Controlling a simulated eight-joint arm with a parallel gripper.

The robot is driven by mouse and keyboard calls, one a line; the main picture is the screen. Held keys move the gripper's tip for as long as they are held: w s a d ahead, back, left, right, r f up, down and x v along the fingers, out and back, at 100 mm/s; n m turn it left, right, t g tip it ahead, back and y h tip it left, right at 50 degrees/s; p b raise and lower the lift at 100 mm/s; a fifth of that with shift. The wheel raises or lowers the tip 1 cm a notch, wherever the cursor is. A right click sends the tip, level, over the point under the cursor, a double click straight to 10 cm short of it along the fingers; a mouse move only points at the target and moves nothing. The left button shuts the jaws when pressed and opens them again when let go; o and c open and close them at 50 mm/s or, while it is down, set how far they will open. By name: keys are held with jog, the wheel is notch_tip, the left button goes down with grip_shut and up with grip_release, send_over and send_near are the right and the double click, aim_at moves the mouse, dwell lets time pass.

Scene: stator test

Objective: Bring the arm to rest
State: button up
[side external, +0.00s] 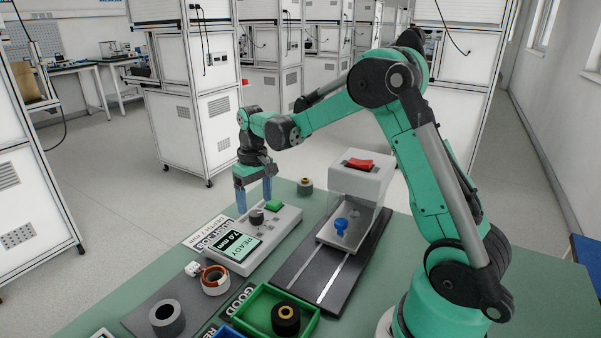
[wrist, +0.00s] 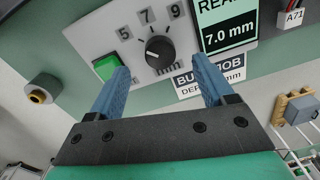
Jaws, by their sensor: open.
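My gripper (side external: 253,192) is open, with its blue fingers pointing down above the far end of the grey tester box. In the wrist view my gripper (wrist: 162,88) shows its two fingers wide apart with nothing between them. The tester box (side external: 240,258) has a dark knob (side external: 256,216), a green button (side external: 273,206) and a display (side external: 236,245) reading READY and 7.0 mm. In the wrist view the knob (wrist: 159,52) lies beyond the gap between the fingers, beside the printed numbers 5, 7 and 9. The green button (wrist: 106,67) is partly behind the left finger.
A press station with a red switch (side external: 358,163) and blue knob (side external: 341,226) stands on a dark plate right of the tester. In front are a green tray (side external: 309,329) holding a dark ring, a copper-wound stator (side external: 215,282) and a grey ring (side external: 167,318). A small ring part (side external: 305,186) sits behind.

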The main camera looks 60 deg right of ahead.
jog(key=shift+r, duration=1.15)
jog(key=shift+s+a+r, duration=0.1)
jog(key=shift+r, duration=0.05)
jog(key=s+a+r+n+t, duration=0.1)
jog(key=s+a+r+t, duration=0.1)
jog(key=s+a, duration=0.3)
jog(key=s+a+r+n+t, duration=0.1)
jog(key=s+a+r+t, duration=0.1)
jog(key=s+a+t, duration=0.3)
jog(key=shift+s+a+r, duration=0.25)
jog(key=shift+s+a, duration=0.45)
